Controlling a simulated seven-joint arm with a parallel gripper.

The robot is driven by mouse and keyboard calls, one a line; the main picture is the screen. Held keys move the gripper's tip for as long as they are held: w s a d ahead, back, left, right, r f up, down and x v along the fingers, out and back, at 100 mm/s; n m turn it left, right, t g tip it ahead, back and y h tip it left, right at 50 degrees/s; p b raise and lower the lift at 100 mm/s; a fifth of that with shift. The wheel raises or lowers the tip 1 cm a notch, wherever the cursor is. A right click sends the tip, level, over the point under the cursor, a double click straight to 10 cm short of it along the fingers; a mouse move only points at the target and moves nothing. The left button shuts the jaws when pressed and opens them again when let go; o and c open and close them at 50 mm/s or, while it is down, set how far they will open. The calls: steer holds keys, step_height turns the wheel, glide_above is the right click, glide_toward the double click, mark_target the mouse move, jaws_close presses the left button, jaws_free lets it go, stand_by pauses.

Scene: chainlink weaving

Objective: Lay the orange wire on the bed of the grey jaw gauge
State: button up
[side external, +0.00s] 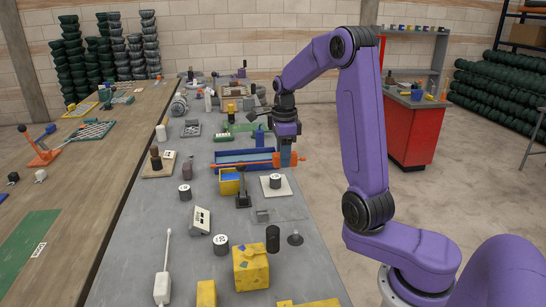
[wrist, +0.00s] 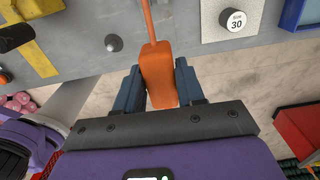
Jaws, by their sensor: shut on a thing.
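In the wrist view, my gripper (wrist: 160,88) has its blue fingers on both sides of a thick orange piece (wrist: 157,70) and is shut on it. A thin orange stem (wrist: 149,22) runs from the piece to the top edge, where its far end is cut off. I cannot tell whether this is the orange wire.
The grey table (side external: 205,265) carries many tools. In the wrist view, a "Size 30" disc (wrist: 236,21) is right of the stem.

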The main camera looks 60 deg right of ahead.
glide_above(282, 215)
step_height(282, 215, down, 9)
stand_by(0.4)
steer(key=shift+w+f, duration=0.1)
steer(key=shift+f, duration=3.7)
steer(key=shift+f, duration=0.65)
steer(key=o, duration=1.2)
steer(key=shift+r, duration=0.1)
step_height(282, 215, up, 17)
steer(key=shift+r, duration=0.1)
